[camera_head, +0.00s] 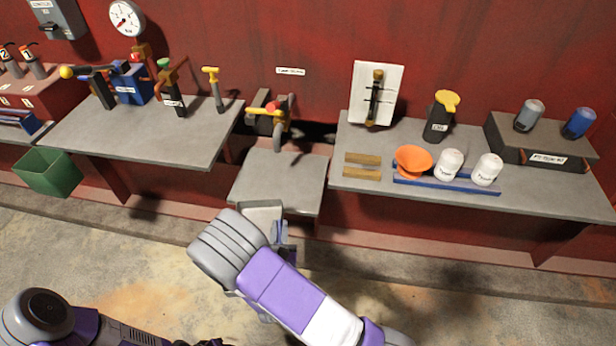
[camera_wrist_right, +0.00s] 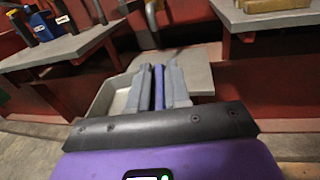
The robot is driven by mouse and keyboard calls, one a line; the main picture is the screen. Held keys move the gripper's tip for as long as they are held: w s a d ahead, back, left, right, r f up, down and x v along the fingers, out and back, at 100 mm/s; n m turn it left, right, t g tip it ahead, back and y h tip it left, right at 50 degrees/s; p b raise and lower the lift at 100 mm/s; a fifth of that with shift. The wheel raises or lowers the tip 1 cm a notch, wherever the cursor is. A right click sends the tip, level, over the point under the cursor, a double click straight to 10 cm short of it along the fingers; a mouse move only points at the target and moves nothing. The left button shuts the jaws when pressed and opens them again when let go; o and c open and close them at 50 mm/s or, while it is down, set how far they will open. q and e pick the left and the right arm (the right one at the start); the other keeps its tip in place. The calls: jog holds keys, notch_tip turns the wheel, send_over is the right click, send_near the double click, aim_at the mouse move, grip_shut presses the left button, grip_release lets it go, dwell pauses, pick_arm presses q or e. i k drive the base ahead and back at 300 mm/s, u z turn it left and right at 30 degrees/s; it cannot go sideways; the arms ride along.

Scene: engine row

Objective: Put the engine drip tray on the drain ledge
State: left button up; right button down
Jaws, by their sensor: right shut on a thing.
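The drip tray is a shallow pale grey tray (camera_head: 262,208) at the front edge of the drain ledge. It also shows in the right wrist view (camera_wrist_right: 103,99), left of the fingers. The drain ledge is the low grey shelf (camera_head: 283,172) under the yellow-and-red tap, and it lies behind the fingers in the wrist view (camera_wrist_right: 200,76). My right gripper (camera_head: 281,232) is shut on the tray's near side; its arm hides part of the grip. I cannot tell whether the tray touches the ledge. My left gripper is out of view; only my left arm shows.
A tap (camera_head: 278,112) overhangs the ledge's back. Higher benches flank it: the left bench (camera_head: 150,140) carries valves, the right bench (camera_head: 540,200) an orange funnel (camera_head: 412,161), white filters and wooden blocks (camera_head: 362,166). A green bin (camera_head: 48,172) is at far left.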

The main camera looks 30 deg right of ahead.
aim_at(280, 182)
jog(key=z, duration=0.05)
jog(key=i, duration=1.05)
jog(key=z, duration=0.2)
